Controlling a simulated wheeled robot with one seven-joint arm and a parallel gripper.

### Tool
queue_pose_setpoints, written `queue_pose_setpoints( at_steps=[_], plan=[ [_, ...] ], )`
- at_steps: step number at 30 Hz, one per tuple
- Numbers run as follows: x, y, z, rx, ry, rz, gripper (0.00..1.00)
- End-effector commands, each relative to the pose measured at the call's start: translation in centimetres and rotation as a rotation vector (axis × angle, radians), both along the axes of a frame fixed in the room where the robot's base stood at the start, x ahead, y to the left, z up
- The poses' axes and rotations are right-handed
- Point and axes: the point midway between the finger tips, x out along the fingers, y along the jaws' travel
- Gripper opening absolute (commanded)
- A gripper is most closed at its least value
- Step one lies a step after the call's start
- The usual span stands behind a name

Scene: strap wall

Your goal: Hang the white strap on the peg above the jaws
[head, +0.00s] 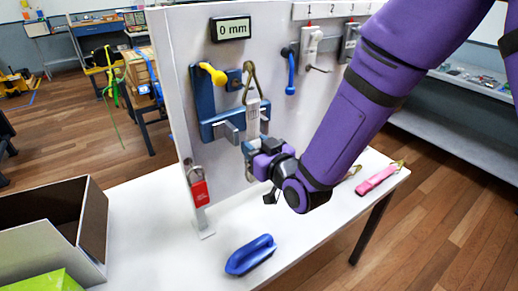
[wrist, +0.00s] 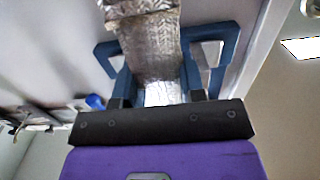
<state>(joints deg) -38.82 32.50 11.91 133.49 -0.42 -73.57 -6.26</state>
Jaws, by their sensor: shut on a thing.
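The white strap (head: 253,122) hangs upright in front of the blue jaw fixture (head: 203,100), with a brass-coloured triangular ring (head: 250,76) at its top. My gripper (head: 250,150) is shut on the strap's lower part. In the wrist view the strap (wrist: 152,50) looks silvery and creased and runs up from between my fingers. The fixture's metal jaws (head: 228,131) are beside and behind the strap. The ring is near a small dark blue block (head: 234,78) above the jaws. I cannot tell whether the ring is around a peg. A yellow lever (head: 213,74) is left of the ring.
A display (head: 231,29) reads 0 mm. A blue handled object (head: 250,255) and a pink strap (head: 378,179) lie on the white table (head: 150,225). An open box (head: 50,240) stands left. More fittings (head: 310,45) hang right.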

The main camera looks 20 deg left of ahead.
Motion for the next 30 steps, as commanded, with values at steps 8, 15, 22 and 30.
queue_pose_setpoints(
  at_steps=[8,15,22,30],
  plan=[
    [1.0,1.1,0.0,0.002,-0.001,0.0,0.08],
    [1.5,1.8,-0.8,0.001,0.0,0.0,0.08],
    [1.7,2.0,-1.3,0.001,0.001,0.0,0.08],
    [1.7,2.0,-1.4,0.001,-0.001,0.0,0.08]
  ],
)
